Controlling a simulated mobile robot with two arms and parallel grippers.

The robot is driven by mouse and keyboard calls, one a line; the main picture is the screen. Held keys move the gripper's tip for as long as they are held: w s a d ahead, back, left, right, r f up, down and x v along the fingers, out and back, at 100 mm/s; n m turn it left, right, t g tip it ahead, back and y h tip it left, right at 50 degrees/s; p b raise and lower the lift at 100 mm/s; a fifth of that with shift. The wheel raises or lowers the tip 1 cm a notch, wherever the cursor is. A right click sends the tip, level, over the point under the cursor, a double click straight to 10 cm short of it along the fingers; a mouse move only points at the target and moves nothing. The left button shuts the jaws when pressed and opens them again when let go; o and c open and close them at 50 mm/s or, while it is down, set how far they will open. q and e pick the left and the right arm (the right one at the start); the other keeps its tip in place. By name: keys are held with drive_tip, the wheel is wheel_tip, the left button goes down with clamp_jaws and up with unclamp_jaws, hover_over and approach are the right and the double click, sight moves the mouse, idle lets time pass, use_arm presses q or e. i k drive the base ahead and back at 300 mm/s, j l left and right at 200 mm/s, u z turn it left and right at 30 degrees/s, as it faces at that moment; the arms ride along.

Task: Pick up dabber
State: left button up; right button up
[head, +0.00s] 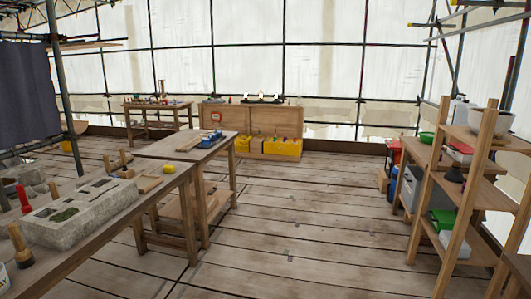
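I cannot tell for sure which thing is the dabber. A wooden-handled tool with a dark lower end (18,242) stands upright at the far left, by the near edge of the long wooden bench (105,236). A red upright tool (24,199) stands a little behind it, beside a grey stone block (75,217) with recesses in its top. Neither of my grippers is in view, and nothing in view is held.
A second wooden table (188,150) adjoins the bench, with a yellow item (169,169) near the join. A wooden shelf rack (453,195) with bowls and boxes stands at the right. The plank floor (300,225) between is clear. Yellow bins (282,147) sit at the back.

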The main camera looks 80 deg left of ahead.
sight(124, 158)
drive_tip(key=u, duration=3.75)
